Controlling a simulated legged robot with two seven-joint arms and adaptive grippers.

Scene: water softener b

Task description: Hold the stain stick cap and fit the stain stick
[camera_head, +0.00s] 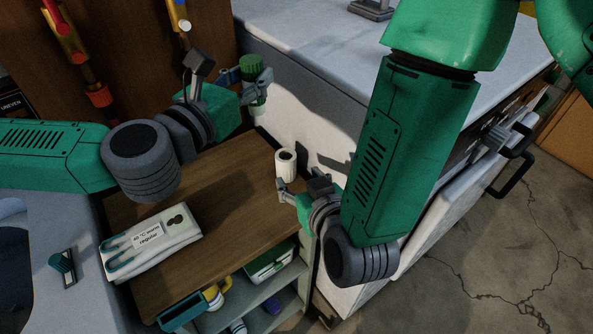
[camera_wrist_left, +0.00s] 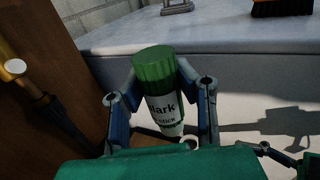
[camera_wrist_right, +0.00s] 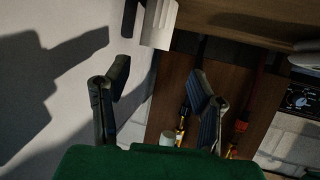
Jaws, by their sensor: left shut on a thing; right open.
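The stain stick (camera_wrist_left: 165,107), with a ribbed green end (camera_wrist_left: 155,65) on top and a white label, is upright in my left gripper (camera_head: 250,78). That gripper is shut around its body, high above the wooden shelf top. Its green end (camera_head: 249,61) also shows in the head view. A white hollow cylinder (camera_head: 286,160) with a dark opening upward stands near the shelf's far right corner; it may be the cap. My right gripper (camera_head: 284,191) is open and empty, just in front of this cylinder. In the right wrist view the fingers (camera_wrist_right: 160,78) are apart.
Bins and bottles fill the shelves below. A white appliance (camera_head: 320,110) stands close behind and to the right. The middle of the shelf top is clear.

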